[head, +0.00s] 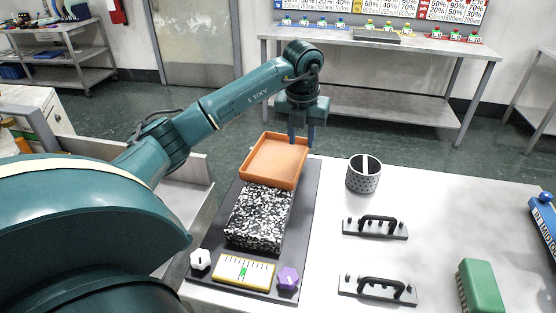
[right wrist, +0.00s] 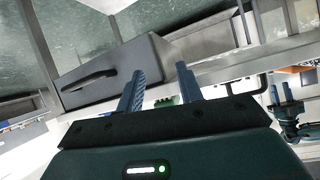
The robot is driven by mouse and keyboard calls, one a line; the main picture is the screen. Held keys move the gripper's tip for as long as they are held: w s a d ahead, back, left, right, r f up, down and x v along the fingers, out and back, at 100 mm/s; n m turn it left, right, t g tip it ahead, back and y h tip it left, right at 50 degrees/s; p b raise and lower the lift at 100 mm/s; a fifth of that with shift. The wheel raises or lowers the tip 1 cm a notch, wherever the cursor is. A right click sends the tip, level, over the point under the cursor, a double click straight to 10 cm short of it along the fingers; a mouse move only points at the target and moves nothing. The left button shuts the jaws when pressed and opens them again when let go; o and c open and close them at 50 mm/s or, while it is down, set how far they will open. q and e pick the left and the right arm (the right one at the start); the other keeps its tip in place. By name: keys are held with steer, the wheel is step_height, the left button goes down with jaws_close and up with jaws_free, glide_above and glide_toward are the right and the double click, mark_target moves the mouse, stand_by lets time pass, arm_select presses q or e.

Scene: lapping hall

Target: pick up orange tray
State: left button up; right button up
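The orange tray (head: 275,158) is shallow and open-topped. In the head view it sits at the far end of a dark mat, just behind a black-and-white speckled block (head: 262,216). My left gripper (head: 302,138) points down at the tray's far right corner, its two blue fingers apart. The fingertips are close to the rim; I cannot tell whether they touch it. My right gripper (right wrist: 160,88) shows in the right wrist view, with its fingers wide apart and nothing between them.
The dark mat (head: 308,215) also holds a white knob, a yellow-edged gauge (head: 243,271) and a purple knob (head: 288,278). A perforated cup (head: 363,177), two black-handled plates (head: 376,227) and a green block (head: 481,286) stand to the right. The table between them is clear.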

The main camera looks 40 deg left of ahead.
mark_target(303, 159)
arm_select(q)
steer(key=f, duration=0.3)
steer(key=w+f, duration=0.1)
steer(key=f, duration=0.2)
steer(key=shift+w+f, duration=0.1)
steer(key=shift+f, duration=0.05)
steer(key=shift+c, duration=0.2)
jaws_close()
steer(key=shift+a, duration=0.1)
